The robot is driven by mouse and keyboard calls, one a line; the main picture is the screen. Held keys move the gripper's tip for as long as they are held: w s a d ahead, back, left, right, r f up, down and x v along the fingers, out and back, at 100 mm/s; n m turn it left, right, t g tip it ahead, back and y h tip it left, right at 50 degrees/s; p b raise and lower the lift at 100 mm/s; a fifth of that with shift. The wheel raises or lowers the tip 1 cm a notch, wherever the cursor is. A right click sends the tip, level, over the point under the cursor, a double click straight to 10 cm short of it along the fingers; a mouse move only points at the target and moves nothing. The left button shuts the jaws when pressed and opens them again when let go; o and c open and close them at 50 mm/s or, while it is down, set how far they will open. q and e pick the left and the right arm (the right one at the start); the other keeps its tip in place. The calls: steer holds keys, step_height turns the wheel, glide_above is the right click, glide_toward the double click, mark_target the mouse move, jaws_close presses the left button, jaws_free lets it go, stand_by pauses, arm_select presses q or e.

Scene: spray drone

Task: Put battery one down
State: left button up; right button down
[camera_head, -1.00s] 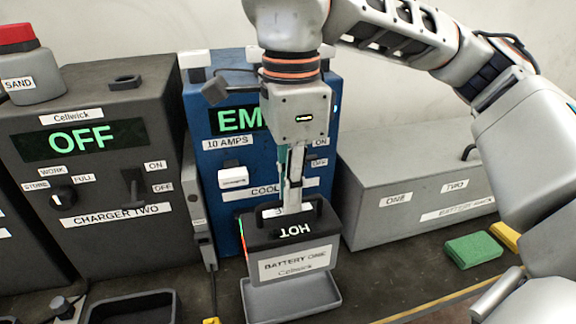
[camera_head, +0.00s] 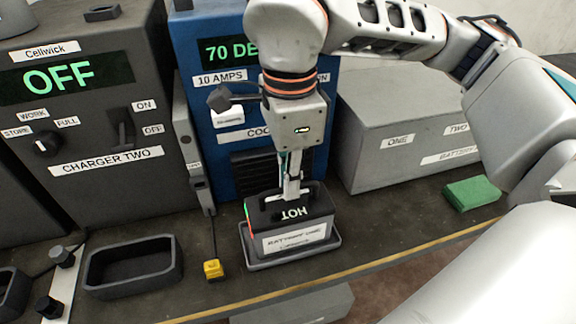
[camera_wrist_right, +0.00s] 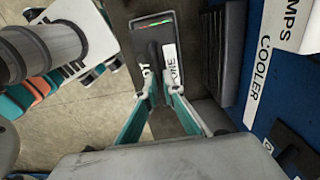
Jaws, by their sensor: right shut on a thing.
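Battery one (camera_head: 296,238) is a dark box with a white label and the word HOT on top. It sits upright in the grey tray (camera_head: 262,264) in front of the blue cooler (camera_head: 205,150), whose display reads "70 DE". My right gripper (camera_head: 290,198) points down from above and is shut on the battery's handle. In the right wrist view the battery (camera_wrist_right: 152,45) shows beyond the fingers (camera_wrist_right: 160,95), with red and green lights on its end. Whether its underside fully rests in the tray is hidden. My left gripper is not in view.
Charger two (camera_head: 85,110), showing OFF, stands left of the cooler. An empty dark tray (camera_head: 132,286) and a yellow plug (camera_head: 213,269) lie in front. A grey battery box (camera_head: 400,150) stands right, with a green sponge (camera_head: 472,193) before it. The bench's front edge is close.

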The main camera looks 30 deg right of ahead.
steer(key=shift+r, duration=0.1)
steer(key=c, duration=2.6)
jaws_free()
steer(key=shift+f, duration=0.25)
steer(key=o, duration=0.4)
steer(key=shift+r, duration=0.1)
